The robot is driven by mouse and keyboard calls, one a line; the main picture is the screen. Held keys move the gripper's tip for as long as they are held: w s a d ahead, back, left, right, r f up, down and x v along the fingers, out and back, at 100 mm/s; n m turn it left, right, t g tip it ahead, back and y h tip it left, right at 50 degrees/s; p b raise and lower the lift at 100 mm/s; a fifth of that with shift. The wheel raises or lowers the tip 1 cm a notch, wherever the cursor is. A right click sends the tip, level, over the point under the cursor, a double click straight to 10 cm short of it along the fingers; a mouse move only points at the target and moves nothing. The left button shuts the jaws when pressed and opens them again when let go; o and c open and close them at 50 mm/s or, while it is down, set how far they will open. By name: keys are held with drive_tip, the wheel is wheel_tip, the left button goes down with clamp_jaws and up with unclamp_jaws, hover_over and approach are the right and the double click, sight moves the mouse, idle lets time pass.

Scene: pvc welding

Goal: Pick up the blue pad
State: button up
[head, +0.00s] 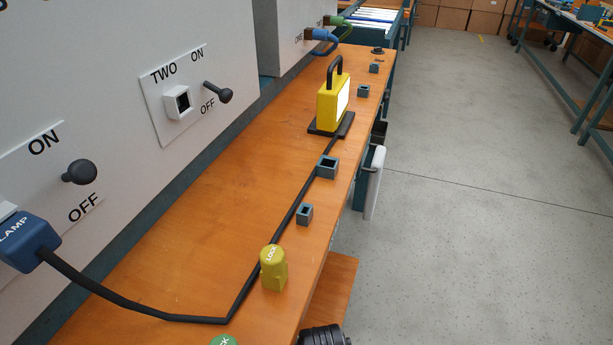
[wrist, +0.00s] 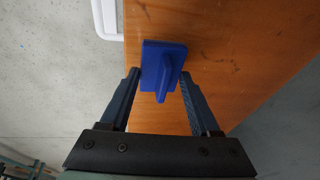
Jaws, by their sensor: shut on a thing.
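The blue pad (wrist: 152,64) shows in the wrist view as a flat blue plate with a raised ridge. It lies between the fingertips of my gripper (wrist: 159,77), which is shut on it. The pad is in front of an orange wooden surface; whether it touches that surface cannot be told. The head view shows neither the pad nor my fingers; only a dark part of my arm shows at its bottom edge.
The wooden bench (head: 185,255) carries a yellow lamp (head: 328,106), a yellow lock (head: 273,268), small square holders (head: 327,166) and a black cable (head: 285,222). Switch panels (head: 187,95) stand on the left. A white-edged item (head: 375,183) hangs at the bench's right side.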

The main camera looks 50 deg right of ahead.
drive_tip(key=s+a+p, duration=0.3)
drive_tip(key=s+a, duration=0.4)
drive_tip(key=s, duration=0.7)
drive_tip(key=shift+a+p, duration=0.2)
drive_tip(key=shift+p, duration=0.2)
